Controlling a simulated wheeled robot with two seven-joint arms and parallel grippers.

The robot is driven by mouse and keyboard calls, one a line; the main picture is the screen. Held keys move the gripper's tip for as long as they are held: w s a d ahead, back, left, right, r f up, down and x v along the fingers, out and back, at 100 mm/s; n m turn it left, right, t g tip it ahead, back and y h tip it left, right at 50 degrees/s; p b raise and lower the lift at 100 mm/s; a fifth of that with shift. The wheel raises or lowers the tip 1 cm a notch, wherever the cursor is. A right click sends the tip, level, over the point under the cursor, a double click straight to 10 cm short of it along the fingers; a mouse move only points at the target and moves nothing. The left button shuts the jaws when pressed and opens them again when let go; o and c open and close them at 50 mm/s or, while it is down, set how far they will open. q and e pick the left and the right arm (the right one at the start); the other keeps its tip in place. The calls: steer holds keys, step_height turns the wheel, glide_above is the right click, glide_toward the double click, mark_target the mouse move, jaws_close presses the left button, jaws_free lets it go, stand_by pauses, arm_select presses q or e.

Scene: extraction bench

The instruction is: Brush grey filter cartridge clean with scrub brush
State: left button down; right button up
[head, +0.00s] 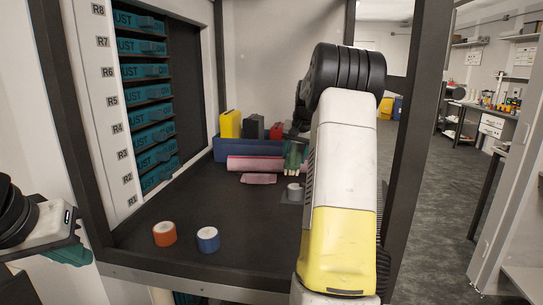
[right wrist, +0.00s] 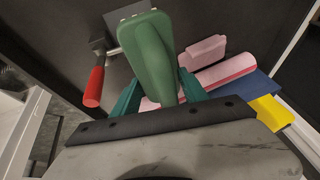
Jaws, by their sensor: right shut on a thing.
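The scrub brush has a green body and pale bristles that point down in the head view (head: 293,158). Its green handle fills the middle of the right wrist view (right wrist: 152,45). My right gripper (right wrist: 159,80) is shut on the brush, with a teal finger on each side. The grey filter cartridge (head: 294,192) stands on a grey plate on the bench, just below the bristles. A small gap seems to show between them, but contact is hard to judge. My left gripper (head: 72,255) is at the left edge, away from the bench things; its finger opening is unclear.
An orange cartridge (head: 164,233) and a blue cartridge (head: 208,239) stand at the bench front. A pink roll (head: 255,163), a pink block (head: 259,179) and a blue bin (head: 228,149) lie behind. A red handle (right wrist: 95,86) sits beside the brush. Teal drawers (head: 148,94) line the left.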

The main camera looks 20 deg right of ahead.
steer(key=shift+f, duration=3.3)
steer(key=shift+f, duration=0.2)
